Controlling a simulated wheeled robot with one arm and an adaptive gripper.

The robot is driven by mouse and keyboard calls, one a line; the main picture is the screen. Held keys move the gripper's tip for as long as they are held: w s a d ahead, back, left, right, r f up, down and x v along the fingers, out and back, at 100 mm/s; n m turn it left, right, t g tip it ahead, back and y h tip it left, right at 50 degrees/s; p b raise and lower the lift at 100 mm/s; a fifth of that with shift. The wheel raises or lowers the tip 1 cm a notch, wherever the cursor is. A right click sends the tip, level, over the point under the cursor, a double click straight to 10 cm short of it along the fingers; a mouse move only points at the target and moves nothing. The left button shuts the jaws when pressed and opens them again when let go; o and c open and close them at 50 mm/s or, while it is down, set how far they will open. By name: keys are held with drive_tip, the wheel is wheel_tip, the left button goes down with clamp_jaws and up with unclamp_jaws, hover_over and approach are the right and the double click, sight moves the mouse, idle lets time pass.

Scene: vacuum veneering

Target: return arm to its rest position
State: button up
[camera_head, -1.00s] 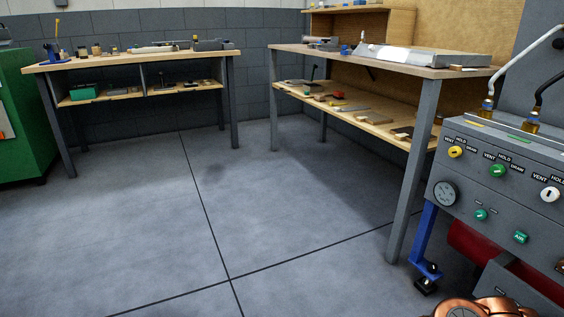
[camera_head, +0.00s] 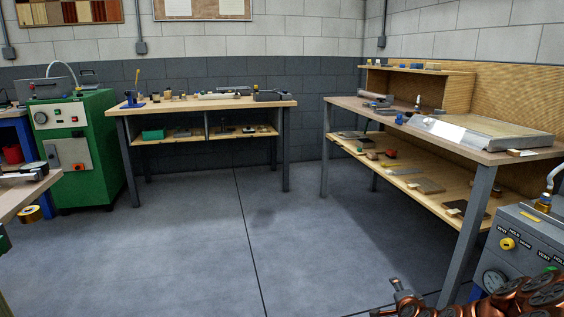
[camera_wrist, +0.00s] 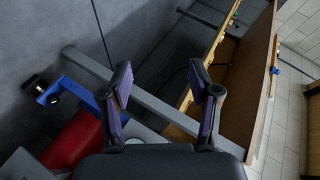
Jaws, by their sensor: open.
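My gripper (camera_wrist: 166,92) shows in the wrist view with its two dark, purple-padded fingers spread apart and nothing between them. Beyond the fingers are a grey bench leg (camera_wrist: 150,103) and the edge of a wooden bench. In the head view, copper-coloured parts of my arm show at the lower right corner, in front of the grey valve console (camera_head: 520,250). The fingers cannot be made out in the head view.
A right workbench (camera_head: 470,138) carries a sloped panel and has a loaded lower shelf. A back workbench (camera_head: 215,105) stands beside a green machine (camera_head: 85,150). A red cylinder (camera_wrist: 72,145) and blue frame are close to my gripper. The middle floor (camera_head: 240,240) is clear.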

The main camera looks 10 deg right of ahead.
drive_tip(key=s+a+r+n+g+y+p, duration=0.35)
drive_tip(key=a+r+n+p, duration=0.2)
drive_tip(key=a+r, duration=0.55)
drive_tip(key=s+a+r+n+g+y+p, duration=0.25)
drive_tip(key=s+a+r+n+p, duration=0.35)
drive_tip(key=a+r, duration=0.5)
drive_tip(key=s+a+r+n+g+p, duration=0.1)
drive_tip(key=s+r+n+g+p, duration=0.1)
drive_tip(key=s+r+p, duration=0.4)
drive_tip(key=s+a+r+n+g+h+p, duration=0.1)
drive_tip(key=s+a+r+n+g+p, duration=0.1)
drive_tip(key=s+r+p, duration=0.4)
drive_tip(key=s+a+r+n+g+h+p, duration=0.1)
drive_tip(key=s+r+g+p, duration=0.3)
drive_tip(key=s+r, duration=1)
drive_tip(key=s+n+p, duration=0.1)
drive_tip(key=s+p, duration=0.1)
drive_tip(key=s, duration=0.4)
drive_tip(key=shift+s+a+r, duration=0.25)
drive_tip(key=shift+s+a, duration=0.15)
